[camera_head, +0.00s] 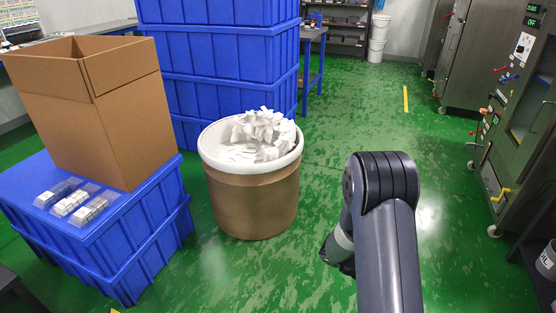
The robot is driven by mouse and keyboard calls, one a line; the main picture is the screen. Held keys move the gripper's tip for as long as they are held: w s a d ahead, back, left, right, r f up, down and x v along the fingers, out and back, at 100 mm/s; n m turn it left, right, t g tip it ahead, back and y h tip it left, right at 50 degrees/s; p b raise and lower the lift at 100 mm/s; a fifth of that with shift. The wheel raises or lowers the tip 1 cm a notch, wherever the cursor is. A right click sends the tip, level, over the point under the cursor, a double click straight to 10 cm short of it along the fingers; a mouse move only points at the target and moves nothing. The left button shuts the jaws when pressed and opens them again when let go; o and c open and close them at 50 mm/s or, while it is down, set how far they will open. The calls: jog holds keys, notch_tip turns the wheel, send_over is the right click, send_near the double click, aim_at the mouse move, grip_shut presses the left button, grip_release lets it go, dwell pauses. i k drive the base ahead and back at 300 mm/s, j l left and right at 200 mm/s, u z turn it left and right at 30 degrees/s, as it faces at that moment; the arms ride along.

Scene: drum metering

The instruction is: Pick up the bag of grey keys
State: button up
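The middle bag (70,204) holds white pieces. The right bag (90,212) holds pieces that look light grey. The keys are too small to make out one by one. My gripper (335,258) is low over the green floor, right of the drum and well away from the bags. It is mostly hidden behind my arm, so its fingers are not clear.
A tall open cardboard box (105,120) stands on the crate behind the bags. A brown drum (255,205) heaped with white pieces (262,135) stands between the crate and my arm. Stacked blue bins (220,60) rise behind. Machines (490,50) line the right; the middle floor is clear.

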aim_at(86, 214)
jog(key=i+j+u, duration=0.15)
jog(key=i+u, duration=0.15)
jog(key=u, duration=0.15)
jog(key=i+u, duration=0.6)
jog(key=u, duration=0.25)
jog(key=i+l+u, duration=0.2)
jog(key=u, duration=0.25)
jog(key=i+u, duration=0.85)
jog(key=i+l+u, duration=0.25)
jog(key=u, duration=0.2)
jog(key=i+l+u, duration=0.4)
jog(key=k+j, duration=0.05)
